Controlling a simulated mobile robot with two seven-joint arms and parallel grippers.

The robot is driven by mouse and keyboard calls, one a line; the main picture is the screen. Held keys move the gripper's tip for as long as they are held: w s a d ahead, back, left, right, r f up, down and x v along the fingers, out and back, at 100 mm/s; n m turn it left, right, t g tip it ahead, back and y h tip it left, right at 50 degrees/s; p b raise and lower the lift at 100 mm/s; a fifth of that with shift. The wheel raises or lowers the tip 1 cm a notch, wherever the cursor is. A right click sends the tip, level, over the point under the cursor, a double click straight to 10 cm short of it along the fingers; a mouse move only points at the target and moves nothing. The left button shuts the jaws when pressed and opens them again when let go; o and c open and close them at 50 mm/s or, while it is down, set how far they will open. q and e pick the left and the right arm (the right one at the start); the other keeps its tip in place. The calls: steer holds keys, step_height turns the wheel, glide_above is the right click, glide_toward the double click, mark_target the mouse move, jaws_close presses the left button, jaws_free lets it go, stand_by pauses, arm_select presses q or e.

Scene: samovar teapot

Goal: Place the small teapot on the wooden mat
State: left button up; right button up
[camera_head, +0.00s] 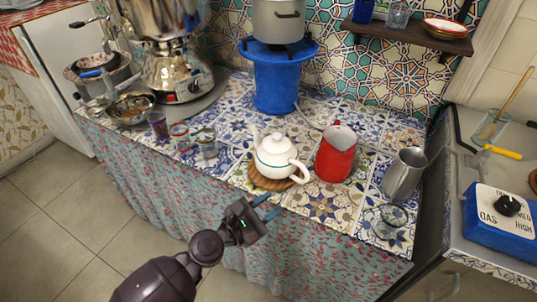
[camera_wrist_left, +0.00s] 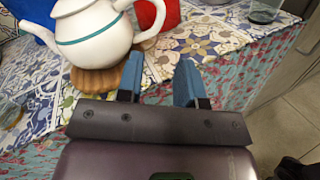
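The small white teapot (camera_head: 277,158) with a green-blue band stands upright at the front of the tiled counter. It appears to rest on the round wooden mat (camera_head: 259,182), whose scalloped edge shows beneath it; its handle points right. In the left wrist view the teapot (camera_wrist_left: 92,37) is at the upper left, with the mat (camera_wrist_left: 95,80) under it. My left gripper (camera_head: 269,206) is just in front of the mat, at the counter's front edge. Its blue fingers (camera_wrist_left: 158,78) are apart with nothing between them, clear of the teapot's handle. My right gripper is not in view.
A red pitcher (camera_head: 336,154) stands close right of the teapot, with a metal jug (camera_head: 404,173) and a glass (camera_head: 391,221) farther right. Several small glasses (camera_head: 207,143) stand to the left. A blue stove (camera_head: 275,82) with a pot is behind.

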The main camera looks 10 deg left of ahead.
mark_target(303, 180)
arm_select(q)
steer(key=shift+x, duration=5.35)
steer(key=shift+w+a+f, duration=0.1)
jaws_close()
